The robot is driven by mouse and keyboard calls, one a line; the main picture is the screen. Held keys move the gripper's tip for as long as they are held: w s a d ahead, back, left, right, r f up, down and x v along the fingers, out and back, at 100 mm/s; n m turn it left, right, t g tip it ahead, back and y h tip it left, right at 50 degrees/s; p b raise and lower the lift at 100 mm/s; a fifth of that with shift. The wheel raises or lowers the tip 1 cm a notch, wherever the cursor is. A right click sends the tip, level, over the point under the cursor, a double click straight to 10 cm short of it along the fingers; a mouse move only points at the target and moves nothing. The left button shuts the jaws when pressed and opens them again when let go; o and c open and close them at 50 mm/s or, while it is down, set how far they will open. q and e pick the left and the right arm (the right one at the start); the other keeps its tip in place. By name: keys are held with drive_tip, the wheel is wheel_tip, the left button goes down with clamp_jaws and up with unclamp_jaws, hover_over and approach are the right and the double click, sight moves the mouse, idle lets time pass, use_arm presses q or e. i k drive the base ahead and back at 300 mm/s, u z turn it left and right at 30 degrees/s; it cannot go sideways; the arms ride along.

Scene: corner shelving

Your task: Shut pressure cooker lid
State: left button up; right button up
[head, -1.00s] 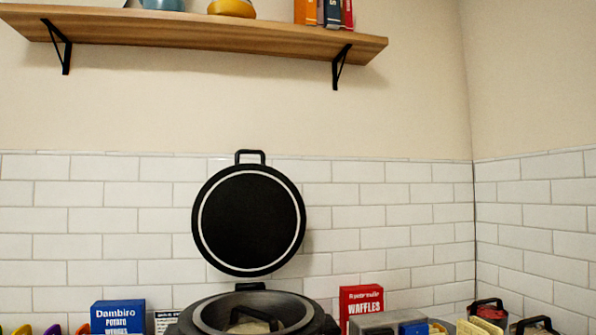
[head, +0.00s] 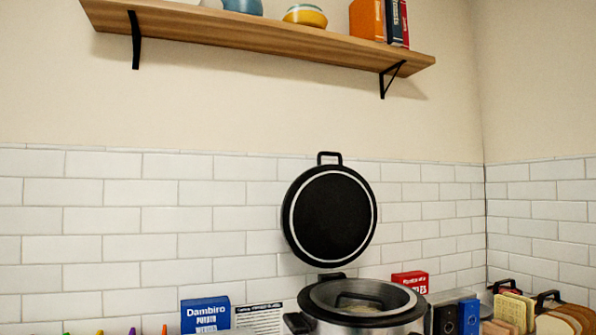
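The pressure cooker (head: 362,318) stands at the bottom of the head view, right of the middle, its lower part cut off by the frame edge. Its round black lid (head: 331,217) is raised upright behind the pot, with a pale ring near its rim and a black handle on top. The pot's mouth is uncovered, and a dark handle-like bar shows across it. Neither of my grippers is in view.
A blue Dambiro box (head: 206,316) and a white printed packet (head: 259,318) stand left of the cooker. A red box (head: 410,282) is behind it at right. Dark and blue boxes (head: 457,316) and bread-like items (head: 514,311) crowd the right. A wooden shelf (head: 270,40) hangs above.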

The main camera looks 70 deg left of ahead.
sight(329, 214)
drive_tip(key=u, duration=5.95)
drive_tip(key=k, duration=2)
drive_tip(key=z, duration=0.4)
